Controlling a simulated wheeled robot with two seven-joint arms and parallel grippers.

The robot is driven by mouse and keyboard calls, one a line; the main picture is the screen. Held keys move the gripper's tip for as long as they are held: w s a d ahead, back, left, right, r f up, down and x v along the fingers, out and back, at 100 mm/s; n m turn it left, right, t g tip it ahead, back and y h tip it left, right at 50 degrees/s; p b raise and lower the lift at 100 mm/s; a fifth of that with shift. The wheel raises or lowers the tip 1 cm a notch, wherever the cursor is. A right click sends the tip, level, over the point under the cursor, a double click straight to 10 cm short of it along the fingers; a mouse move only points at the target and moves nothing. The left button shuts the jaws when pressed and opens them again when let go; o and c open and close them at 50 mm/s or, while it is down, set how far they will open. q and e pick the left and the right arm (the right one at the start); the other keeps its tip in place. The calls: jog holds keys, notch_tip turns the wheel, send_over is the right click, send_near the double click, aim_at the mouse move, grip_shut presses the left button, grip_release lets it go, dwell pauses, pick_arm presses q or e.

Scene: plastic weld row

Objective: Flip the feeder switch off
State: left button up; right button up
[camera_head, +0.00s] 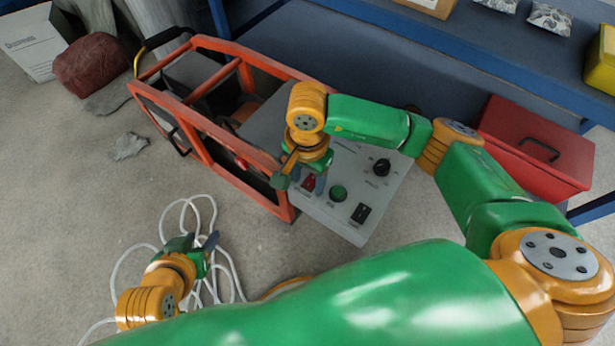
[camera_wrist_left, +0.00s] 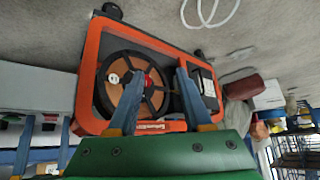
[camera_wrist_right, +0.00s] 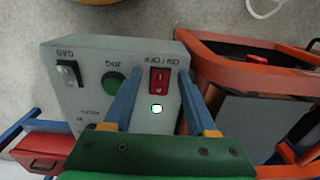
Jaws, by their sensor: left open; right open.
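The feeder is an orange-framed unit (camera_head: 232,50) with a grey control panel (camera_head: 335,215); the left wrist view shows its side with a wire spool (camera_wrist_left: 128,88). The red rocker switch (camera_wrist_right: 159,80) sits on the panel under an on/off label, beside a lit whitish lamp (camera_wrist_right: 156,108). In the head view the switch (camera_head: 309,183) is partly hidden by my right gripper (camera_head: 300,184). My right gripper (camera_wrist_right: 160,76) is open and empty, its fingers either side of the switch in view; contact cannot be told. My left gripper (camera_head: 196,243) is open and empty, low at left.
The panel also has a green button (camera_wrist_right: 113,82), a black rocker (camera_wrist_right: 68,73) and a black knob (camera_head: 382,167). A red toolbox (camera_head: 535,160) stands at right under a blue bench (camera_head: 480,55). A white cable (camera_head: 125,262) lies coiled near my left gripper.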

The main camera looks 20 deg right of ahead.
aim_at(312, 179)
jog(key=shift+c, duration=0.2)
grip_shut()
jog(key=shift+w+d+g+y+b, duration=0.15)
jog(key=shift+g+y+b, duration=0.25)
jog(key=shift+y+b, duration=0.15)
jog(key=shift+w+d+g+y+b, duration=0.1)
jog(key=shift+d+g+y+b, duration=0.05)
jog(key=shift+g+y+b, duration=0.4)
jog(key=shift+r, duration=0.15)
pick_arm(q)
jog(key=w+d+r+t+h, duration=0.2)
jog(key=w+d+r+t, duration=0.1)
jog(key=w+r+t, duration=0.5)
notch_tip(312, 179, up, 4)
jog(key=shift+f+m, duration=0.25)
jog(key=shift+m, duration=0.05)
pick_arm(e)
jog(key=shift+o, duration=0.2)
grip_release()
pick_arm(q)
jog(key=shift+w+d, duration=0.1)
